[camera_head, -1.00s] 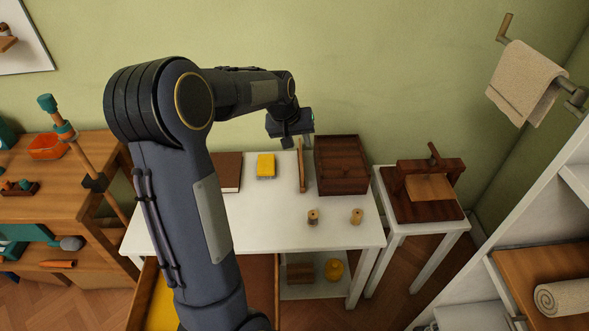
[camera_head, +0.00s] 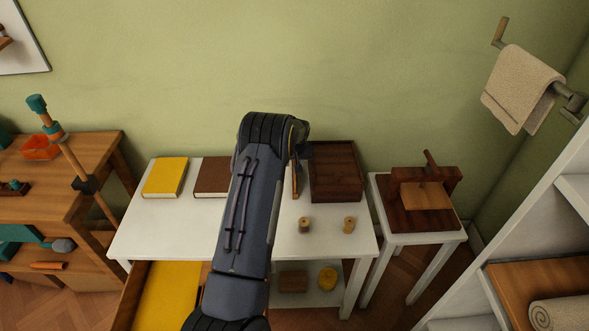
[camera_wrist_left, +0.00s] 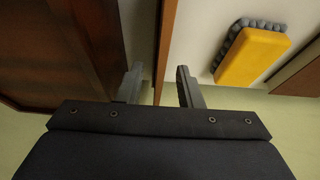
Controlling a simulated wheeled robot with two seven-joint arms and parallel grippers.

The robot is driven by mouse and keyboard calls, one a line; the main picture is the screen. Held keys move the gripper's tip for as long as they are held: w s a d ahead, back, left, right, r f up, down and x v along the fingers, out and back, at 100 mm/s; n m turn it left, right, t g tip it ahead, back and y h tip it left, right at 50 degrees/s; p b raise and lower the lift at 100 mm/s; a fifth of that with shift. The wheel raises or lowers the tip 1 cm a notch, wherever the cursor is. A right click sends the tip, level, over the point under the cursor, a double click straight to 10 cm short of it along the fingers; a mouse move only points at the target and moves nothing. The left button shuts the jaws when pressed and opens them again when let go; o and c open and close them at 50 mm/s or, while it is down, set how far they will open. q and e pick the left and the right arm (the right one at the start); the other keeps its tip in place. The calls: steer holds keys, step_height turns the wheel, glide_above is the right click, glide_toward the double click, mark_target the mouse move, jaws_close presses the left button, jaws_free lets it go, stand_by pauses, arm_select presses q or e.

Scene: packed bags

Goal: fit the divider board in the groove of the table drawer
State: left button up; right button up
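The divider board (camera_head: 295,181) is a thin brown panel standing on edge on the white table, just left of a dark wooden box; my arm partly hides it. In the left wrist view, the board's edge (camera_wrist_left: 165,30) runs between the fingers of my left gripper (camera_wrist_left: 160,72). The fingers are apart, with a visible gap on the left side of the board. In the head view my forearm hides most of this gripper. The table drawer (camera_head: 128,297) is pulled out at the front left, with a yellow area inside; its groove cannot be made out. My right gripper is not in view.
The dark box (camera_head: 335,171) stands close right of the board. A yellow brush (camera_wrist_left: 250,55) lies to its other side. Yellow (camera_head: 164,177) and brown (camera_head: 212,176) books lie at the table's back left. Two spools (camera_head: 304,225) (camera_head: 349,225) stand near the front.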

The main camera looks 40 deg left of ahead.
arm_select(q)
steer(key=shift+w+a+f, duration=0.15)
steer(key=shift+f, duration=0.35)
jaws_close()
steer(key=shift+r, duration=0.15)
